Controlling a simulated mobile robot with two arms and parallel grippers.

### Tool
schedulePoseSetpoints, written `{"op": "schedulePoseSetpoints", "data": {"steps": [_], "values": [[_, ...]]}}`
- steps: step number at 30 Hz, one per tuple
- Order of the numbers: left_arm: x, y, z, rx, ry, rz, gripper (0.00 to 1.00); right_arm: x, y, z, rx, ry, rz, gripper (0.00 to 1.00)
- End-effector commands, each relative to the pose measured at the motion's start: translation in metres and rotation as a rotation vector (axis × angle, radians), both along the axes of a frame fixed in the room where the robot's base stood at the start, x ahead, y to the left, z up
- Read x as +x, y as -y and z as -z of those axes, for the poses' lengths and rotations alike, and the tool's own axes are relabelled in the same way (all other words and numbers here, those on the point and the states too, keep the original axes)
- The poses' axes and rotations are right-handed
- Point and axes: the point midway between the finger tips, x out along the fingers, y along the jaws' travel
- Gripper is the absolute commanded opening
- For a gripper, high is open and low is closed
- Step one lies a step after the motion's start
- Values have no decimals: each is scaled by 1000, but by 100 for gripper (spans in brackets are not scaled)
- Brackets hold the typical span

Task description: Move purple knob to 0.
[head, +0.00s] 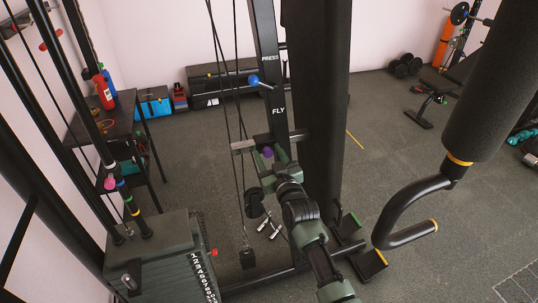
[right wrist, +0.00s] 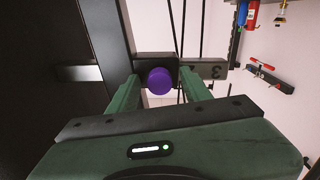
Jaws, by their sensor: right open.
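The purple knob (head: 268,152) sits on a black slider on the machine's horizontal bar, below the FLY label. In the right wrist view the purple knob (right wrist: 159,80) shows between the two green fingers, against a dark block. A number 3 is marked on the grey bar (right wrist: 212,71) beside it. My right gripper (head: 270,162) is open, its fingers on either side of the knob with gaps showing. The right wrist view also shows the open gripper (right wrist: 164,88). I cannot tell whether a finger touches the block. My left gripper is out of view.
A blue knob (head: 254,81) is higher on the upright post (head: 266,50). A thick black pad (head: 318,100) stands right of the post. Cables hang to the left. A weight stack (head: 160,255) is at lower left. A curved handle (head: 400,215) hangs at the right.

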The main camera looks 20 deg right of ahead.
Motion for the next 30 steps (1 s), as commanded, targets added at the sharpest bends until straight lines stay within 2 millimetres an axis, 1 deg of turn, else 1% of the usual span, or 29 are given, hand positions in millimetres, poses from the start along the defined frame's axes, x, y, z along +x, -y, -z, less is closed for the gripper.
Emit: {"op": "schedulePoseSetpoints", "data": {"steps": [2, 5, 12, 16, 21, 30], "values": [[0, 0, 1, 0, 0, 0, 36, -4, 0, 1, 0, -1, 0, 49], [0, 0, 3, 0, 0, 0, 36, -15, 0, 2, 0, -1, 0, 49], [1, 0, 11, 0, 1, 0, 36, -54, 2, 3, -1, -2, 0, 49], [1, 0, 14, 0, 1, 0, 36, -70, 2, 2, 0, 0, 0, 49], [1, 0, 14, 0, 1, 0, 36, -77, 2, 0, 0, 0, -1, 49], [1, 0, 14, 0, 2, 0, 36, -77, 2, 0, 0, -1, 0, 49]]}}
